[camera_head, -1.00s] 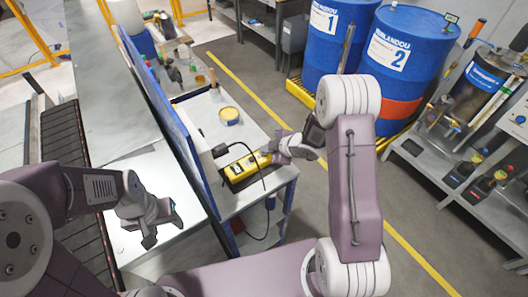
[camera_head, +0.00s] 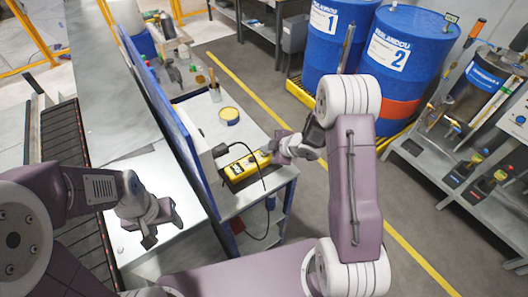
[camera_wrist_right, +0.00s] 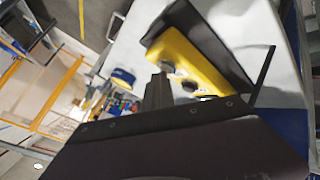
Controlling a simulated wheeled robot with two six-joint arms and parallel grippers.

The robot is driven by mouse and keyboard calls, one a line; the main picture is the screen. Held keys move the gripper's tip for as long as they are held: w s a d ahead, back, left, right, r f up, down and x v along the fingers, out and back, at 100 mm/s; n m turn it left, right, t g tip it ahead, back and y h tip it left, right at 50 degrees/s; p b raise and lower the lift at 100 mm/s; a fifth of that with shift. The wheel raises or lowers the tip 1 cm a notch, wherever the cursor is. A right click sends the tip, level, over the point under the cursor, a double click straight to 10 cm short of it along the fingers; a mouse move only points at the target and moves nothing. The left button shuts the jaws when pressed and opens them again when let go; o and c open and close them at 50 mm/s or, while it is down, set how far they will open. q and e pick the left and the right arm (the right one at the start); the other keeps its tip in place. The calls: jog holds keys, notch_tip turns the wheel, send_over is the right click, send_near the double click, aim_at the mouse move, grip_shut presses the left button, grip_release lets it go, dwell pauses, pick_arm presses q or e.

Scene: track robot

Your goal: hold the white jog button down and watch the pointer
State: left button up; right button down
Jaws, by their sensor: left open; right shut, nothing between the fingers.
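A yellow control box (camera_head: 246,166) with a cable lies on the workbench, near its right edge. In the right wrist view the yellow box (camera_wrist_right: 190,62) shows a pale button (camera_wrist_right: 166,67) and a dark button (camera_wrist_right: 190,86). My right gripper (camera_head: 276,154) is shut and empty at the right end of the box. In the right wrist view the right gripper (camera_wrist_right: 159,78) has its tips at the pale button and partly hides it; I cannot tell whether it is pressed. My left gripper (camera_head: 160,232) is open and empty above the pale surface. I cannot make out a pointer.
A blue panel (camera_head: 165,105) stands upright between the bench and the surface under my left gripper. A yellow tin (camera_head: 229,115) and small items lie farther back on the bench. Blue drums (camera_head: 405,62) stand at the back right. A dark roller conveyor (camera_head: 62,130) is at the left.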

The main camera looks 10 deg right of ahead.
aim_at(266, 154)
pick_arm(q)
jog(key=shift+r+p, duration=0.8)
jog(key=shift+r, duration=0.05)
pick_arm(e)
jog(key=shift+r, duration=0.9)
pick_arm(q)
notch_tip(266, 154, up, 5)
jog(key=p, duration=0.4)
jog(key=shift+f+p, duration=0.2)
jog(key=shift+p, duration=0.15)
pick_arm(e)
notch_tip(266, 154, up, 5)
jog(key=shift+f, duration=0.1)
